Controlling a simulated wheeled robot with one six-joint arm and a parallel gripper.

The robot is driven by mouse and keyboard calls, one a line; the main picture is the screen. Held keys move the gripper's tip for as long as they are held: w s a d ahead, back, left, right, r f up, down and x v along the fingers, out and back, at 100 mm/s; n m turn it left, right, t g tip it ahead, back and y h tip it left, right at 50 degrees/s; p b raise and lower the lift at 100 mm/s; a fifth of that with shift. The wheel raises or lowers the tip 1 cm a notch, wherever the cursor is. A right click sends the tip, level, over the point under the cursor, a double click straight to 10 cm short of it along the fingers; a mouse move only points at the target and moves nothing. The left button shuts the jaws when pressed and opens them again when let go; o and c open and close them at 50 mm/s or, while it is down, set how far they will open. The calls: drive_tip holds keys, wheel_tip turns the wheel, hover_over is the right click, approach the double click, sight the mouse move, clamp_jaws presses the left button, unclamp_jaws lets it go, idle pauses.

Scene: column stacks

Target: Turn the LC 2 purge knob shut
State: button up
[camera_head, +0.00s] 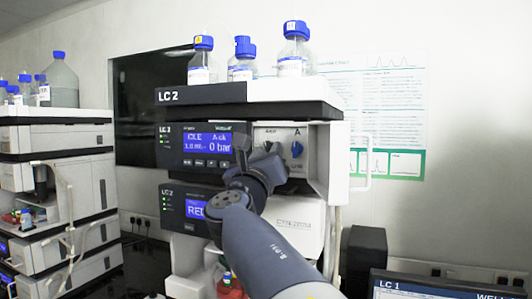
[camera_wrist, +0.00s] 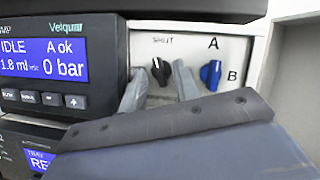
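The LC 2 stack (camera_head: 200,95) stands in the middle of the head view. Its small black purge knob (camera_wrist: 160,70) is on a pale panel (camera_wrist: 210,46), under the word SHUT, in the wrist view; which way its pointer faces is too small to tell. My gripper (camera_wrist: 160,76) is open, with one grey finger on each side of the black knob and visible gaps; contact cannot be seen. In the head view my gripper (camera_head: 266,158) is at the panel and hides most of the black knob. A blue knob (camera_wrist: 211,74) marked A and B sits to its right.
A display (camera_wrist: 45,60) left of the knob reads idle and 0 bar. An open white door (camera_head: 330,160) stands at the panel's right. Blue-capped bottles (camera_head: 295,50) stand on top. Another stack (camera_head: 55,150) is at far left, an LC 1 monitor (camera_head: 440,288) at lower right.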

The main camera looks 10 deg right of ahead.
clamp_jaws()
drive_tip(key=m, duration=0.1)
drive_tip(key=m+h+b, duration=0.1)
drive_tip(key=m+b, duration=0.1)
drive_tip(key=shift+a+f+g+h, duration=0.2)
drive_tip(key=shift+f+g+h, duration=0.05)
drive_tip(key=shift+g+h, duration=0.15)
drive_tip(key=shift+r+m+g+h, duration=0.15)
drive_tip(key=shift+m+h, duration=0.1)
drive_tip(key=shift+m, duration=0.5)
drive_tip(key=shift+r+m+g+h, duration=0.15)
drive_tip(key=shift+m+h, duration=0.1)
drive_tip(key=shift+m, duration=0.5)
unclamp_jaws()
drive_tip(key=shift+d, duration=0.1)
drive_tip(key=shift+f, duration=0.1)
